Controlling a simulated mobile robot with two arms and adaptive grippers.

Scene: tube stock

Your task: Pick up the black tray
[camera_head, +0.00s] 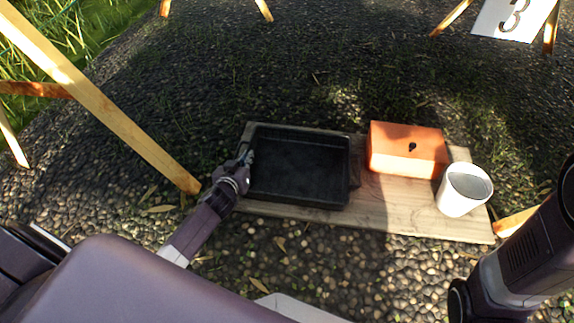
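The black tray (300,168) is a shallow, empty rectangular tray. It rests on the left part of a wooden board (380,214). My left gripper (246,160) is at the tray's left rim, with its fingertips right at the edge. It is too small and dark to tell whether the fingers are closed on the rim. My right arm (520,250) shows at the lower right, and its gripper is out of view.
An orange box (406,148) with a dark hole and a white cup (464,190) stand on the board's right part. A wooden post (110,110) slants down at the left, close to my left arm. A sign with a 3 (512,18) is at the back right. Pebbled ground surrounds the board.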

